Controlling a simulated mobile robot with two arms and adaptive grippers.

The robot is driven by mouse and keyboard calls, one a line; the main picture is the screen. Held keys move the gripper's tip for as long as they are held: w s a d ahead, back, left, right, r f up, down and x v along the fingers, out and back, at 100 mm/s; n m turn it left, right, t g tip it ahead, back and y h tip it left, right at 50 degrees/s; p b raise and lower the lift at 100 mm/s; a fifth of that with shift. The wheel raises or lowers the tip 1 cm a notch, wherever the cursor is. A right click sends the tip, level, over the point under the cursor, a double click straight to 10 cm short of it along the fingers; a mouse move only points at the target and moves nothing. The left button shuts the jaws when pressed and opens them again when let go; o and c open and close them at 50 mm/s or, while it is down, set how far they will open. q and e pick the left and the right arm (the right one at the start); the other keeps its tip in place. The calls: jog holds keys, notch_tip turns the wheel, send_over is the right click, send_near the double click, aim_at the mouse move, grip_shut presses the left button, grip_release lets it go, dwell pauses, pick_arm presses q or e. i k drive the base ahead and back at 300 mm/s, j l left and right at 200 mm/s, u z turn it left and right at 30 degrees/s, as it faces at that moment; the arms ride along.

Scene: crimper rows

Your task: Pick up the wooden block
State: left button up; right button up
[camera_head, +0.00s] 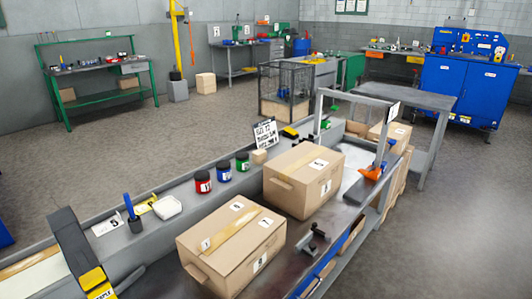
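The wooden block (259,156) is a small, light tan cube. It sits on the grey ledge behind the bench, just below the white sign and to the right of the green jar.
Two cartons (232,243) (304,180) stand on the bench. Red (203,182), blue (223,171) and green (242,161) jars line the ledge left of the block. A white sign (265,133) stands behind it. A grey frame (356,104) rises to the right.

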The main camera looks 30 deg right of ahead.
aim_at(258, 157)
jog(key=z, duration=1.05)
jog(key=k+l, duration=0.05)
